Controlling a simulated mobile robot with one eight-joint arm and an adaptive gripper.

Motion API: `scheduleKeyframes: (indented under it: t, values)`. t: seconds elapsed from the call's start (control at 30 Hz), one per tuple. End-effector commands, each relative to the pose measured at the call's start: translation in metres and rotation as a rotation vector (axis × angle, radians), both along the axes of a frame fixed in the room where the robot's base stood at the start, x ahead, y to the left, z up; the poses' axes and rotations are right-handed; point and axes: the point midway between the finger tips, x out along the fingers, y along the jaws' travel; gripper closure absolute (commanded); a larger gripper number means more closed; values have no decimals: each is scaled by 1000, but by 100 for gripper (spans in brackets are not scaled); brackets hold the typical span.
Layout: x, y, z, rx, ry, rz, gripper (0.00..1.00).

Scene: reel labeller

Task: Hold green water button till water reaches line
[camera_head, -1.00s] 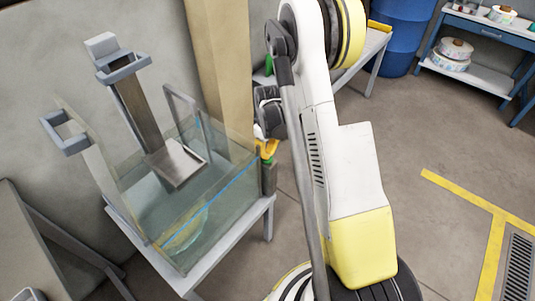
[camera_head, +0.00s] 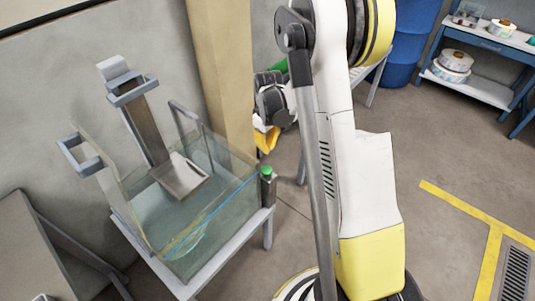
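A glass water tank (camera_head: 228,208) stands on a grey stand at left, with a blue line (camera_head: 222,203) slanting across its front wall. Bluish water shows inside, but I cannot tell its exact level against the line. The green button (camera_head: 267,171) tops a small dark post at the tank's right corner. My gripper (camera_head: 266,140), with yellow fingers, hangs above the button with a visible gap in the picture. Its fingers are small and partly overlapped, so I cannot tell whether they are open.
A metal plate on a bracket (camera_head: 180,175) reaches into the tank. A tan pillar (camera_head: 225,75) stands behind it. A blue barrel (camera_head: 408,45) and a blue shelf with rolls (camera_head: 480,88) are at the back right. Open floor lies at right.

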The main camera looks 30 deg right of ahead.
Motion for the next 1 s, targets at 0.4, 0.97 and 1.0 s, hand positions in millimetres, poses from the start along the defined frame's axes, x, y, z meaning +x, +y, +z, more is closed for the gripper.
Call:
scheduleKeyframes:
  t: [0.4,0.97,1.0]
  values:
    - [0,-1,24,0,0,0,100]
    - [0,-1,24,0,0,0,100]
    - [0,-1,24,0,0,0,100]
